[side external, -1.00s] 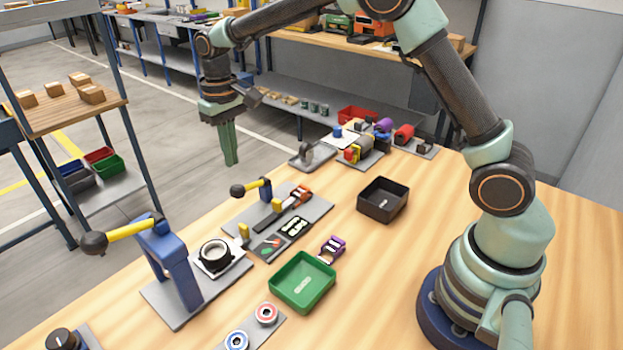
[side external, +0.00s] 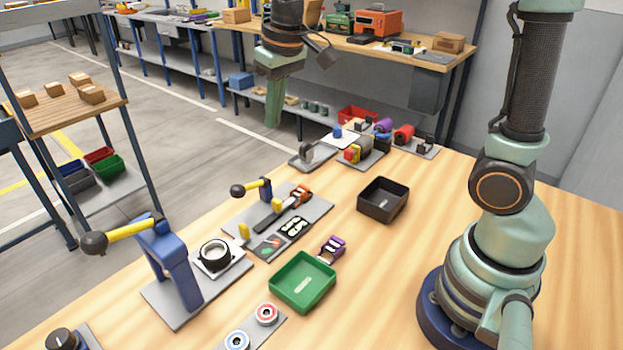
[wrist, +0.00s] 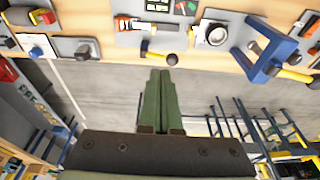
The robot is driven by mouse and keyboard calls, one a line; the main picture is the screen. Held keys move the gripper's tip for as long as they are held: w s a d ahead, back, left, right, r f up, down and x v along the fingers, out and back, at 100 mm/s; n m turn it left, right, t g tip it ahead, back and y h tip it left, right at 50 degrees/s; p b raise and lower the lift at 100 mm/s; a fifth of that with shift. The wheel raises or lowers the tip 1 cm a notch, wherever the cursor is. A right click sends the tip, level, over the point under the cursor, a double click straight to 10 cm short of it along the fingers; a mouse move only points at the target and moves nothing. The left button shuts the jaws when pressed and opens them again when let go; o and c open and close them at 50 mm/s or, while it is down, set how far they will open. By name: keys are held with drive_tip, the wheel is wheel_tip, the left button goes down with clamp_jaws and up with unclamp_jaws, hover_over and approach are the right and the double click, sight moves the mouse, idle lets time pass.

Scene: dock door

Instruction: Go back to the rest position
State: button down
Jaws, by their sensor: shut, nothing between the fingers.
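My gripper (side external: 273,108) is high in the side external view, above the floor beyond the far edge of the wooden table (side external: 390,270). Its green fingers point down and are shut together with nothing between them. In the wrist view the shut fingers (wrist: 158,75) point toward the table edge and its fixtures, apart from them. My upper arm stands nearly upright at the right of the side external view. The rest of the arm runs out of the top of the picture.
The table carries a blue toggle press (side external: 175,265), a plate with a yellow-handled clamp (side external: 285,215), a green bin (side external: 303,282), a black bin (side external: 382,200) and several motor-like parts at the back. A shelf rack (side external: 75,110) stands left. The air around my gripper is clear.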

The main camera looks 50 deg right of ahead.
drive_tip(key=s+d+t, duration=0.3)
drive_tip(key=s, duration=0.9)
drive_tip(key=shift+d, duration=0.2)
